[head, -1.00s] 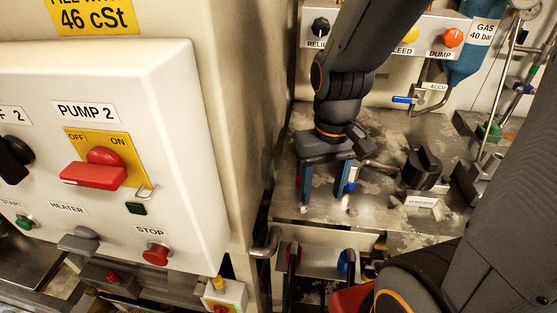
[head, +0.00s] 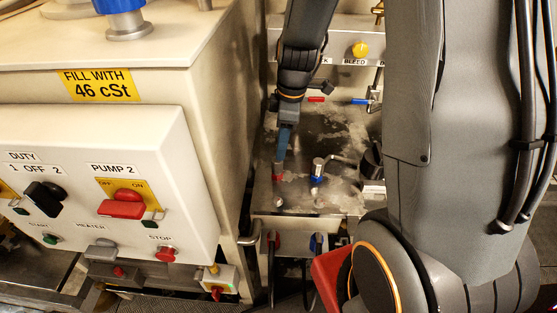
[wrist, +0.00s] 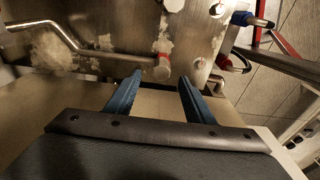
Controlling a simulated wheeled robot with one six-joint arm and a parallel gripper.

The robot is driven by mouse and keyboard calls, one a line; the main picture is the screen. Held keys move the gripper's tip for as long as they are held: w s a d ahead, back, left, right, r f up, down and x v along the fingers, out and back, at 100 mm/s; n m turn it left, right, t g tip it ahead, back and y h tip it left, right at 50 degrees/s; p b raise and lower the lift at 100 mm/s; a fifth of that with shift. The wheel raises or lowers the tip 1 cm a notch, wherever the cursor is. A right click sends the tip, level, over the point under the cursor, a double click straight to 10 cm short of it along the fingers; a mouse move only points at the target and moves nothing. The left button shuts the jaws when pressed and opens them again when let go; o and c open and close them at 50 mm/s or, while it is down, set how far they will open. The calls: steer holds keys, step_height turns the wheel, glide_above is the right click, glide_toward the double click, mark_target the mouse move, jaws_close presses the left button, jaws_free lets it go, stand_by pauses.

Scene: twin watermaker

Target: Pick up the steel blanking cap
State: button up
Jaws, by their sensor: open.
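My gripper (head: 283,150) points down over the steel bench top, its blue fingers seen nearly edge-on in the head view. In the wrist view my gripper (wrist: 160,85) is open, with nothing between its fingers. A short fitting with a red band (head: 278,170) stands just below the fingertips. It also shows in the wrist view (wrist: 162,68), beyond the gap between the fingers. A bright steel cylinder with a blue band (head: 318,168) stands to its right. I cannot tell for certain which steel piece is the blanking cap.
The white pump control box (head: 100,190) and cabinet stand close on the left. A dark knob (head: 371,158) stands right of the fittings. Red (head: 273,240) and blue (head: 318,242) hose couplings sit on the front face. A bent steel pipe (wrist: 70,42) shows in the wrist view.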

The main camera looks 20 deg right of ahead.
mark_target(277, 165)
steer(key=shift+a+f+p, duration=0.2)
steer(key=shift+f+p, duration=0.2)
steer(key=shift+f, duration=0.85)
steer(key=shift+a+f+p, duration=0.25)
steer(key=shift+f+p, duration=0.2)
steer(key=shift+f, duration=0.75)
steer(key=shift+a+f+p, duration=0.2)
steer(key=shift+f+p, duration=0.2)
steer(key=shift+f, duration=0.85)
jaws_close()
